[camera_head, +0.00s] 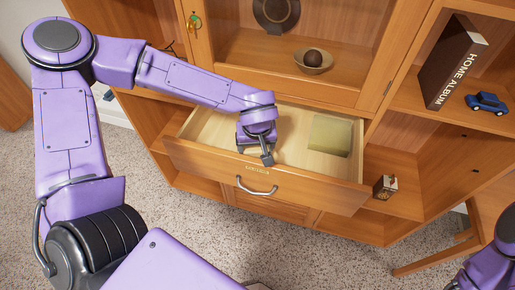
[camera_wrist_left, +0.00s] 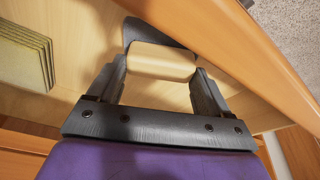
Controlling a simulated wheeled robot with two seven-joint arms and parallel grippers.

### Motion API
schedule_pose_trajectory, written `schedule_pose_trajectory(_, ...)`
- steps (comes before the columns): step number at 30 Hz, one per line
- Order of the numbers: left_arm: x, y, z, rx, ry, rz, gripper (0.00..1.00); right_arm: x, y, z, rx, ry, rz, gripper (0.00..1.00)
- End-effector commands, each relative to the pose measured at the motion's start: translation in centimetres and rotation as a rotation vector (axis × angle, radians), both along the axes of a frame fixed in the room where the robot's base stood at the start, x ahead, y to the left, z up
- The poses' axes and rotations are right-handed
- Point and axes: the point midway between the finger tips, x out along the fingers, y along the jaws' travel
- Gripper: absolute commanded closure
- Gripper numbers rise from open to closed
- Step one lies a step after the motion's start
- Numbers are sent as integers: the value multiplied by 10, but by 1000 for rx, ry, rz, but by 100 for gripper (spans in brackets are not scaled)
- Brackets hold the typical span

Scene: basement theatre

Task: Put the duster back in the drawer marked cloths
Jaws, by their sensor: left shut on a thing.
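My left gripper (camera_head: 262,155) is low inside the open drawer (camera_head: 205,160), just behind its front panel. In the left wrist view my left gripper (camera_wrist_left: 160,85) is shut on a cream, rounded block, which I take to be the duster (camera_wrist_left: 160,62). The pale drawer floor shows around it; whether the block touches that floor I cannot tell. In the head view the gripper hides the block. A small label plate (camera_head: 257,170) sits above the drawer's handle, too small to read.
A folded pale green cloth stack (camera_head: 330,135) lies at the drawer's right; it also shows in the left wrist view (camera_wrist_left: 25,55). A bowl (camera_head: 313,61), a home album (camera_head: 452,62), a blue toy car (camera_head: 487,103) and a small patterned box (camera_head: 385,187) stand on shelves around the drawer.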

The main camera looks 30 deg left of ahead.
Motion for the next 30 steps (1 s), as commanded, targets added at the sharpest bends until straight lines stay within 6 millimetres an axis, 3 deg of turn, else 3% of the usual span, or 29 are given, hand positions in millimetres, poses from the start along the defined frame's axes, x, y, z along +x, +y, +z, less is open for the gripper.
schedule_pose_trajectory(3, -1, 0, -21, 1, 5, -2, 54, 0, 0, 0, 0, 0, 0, 100)
schedule_pose_trajectory(10, 0, -1, -26, 0, 1, -4, 54, 0, 0, 0, 0, 0, 0, 100)
schedule_pose_trajectory(11, 0, -1, -27, 1, 2, -4, 18, 0, 0, 0, 0, 0, 0, 100)
schedule_pose_trajectory(12, 0, -1, -27, 1, 2, -4, 5, 0, 0, 0, 0, 0, 0, 100)
schedule_pose_trajectory(13, 0, -1, -27, 1, 2, -4, 0, 0, 0, 0, 0, 0, 0, 100)
schedule_pose_trajectory(22, -1, -1, -16, 2, -3, -3, 0, 0, 0, 0, 0, 0, 0, 100)
schedule_pose_trajectory(30, -15, -12, 47, 1, -7, -4, 0, 0, 0, 1, 0, 0, 0, 100)
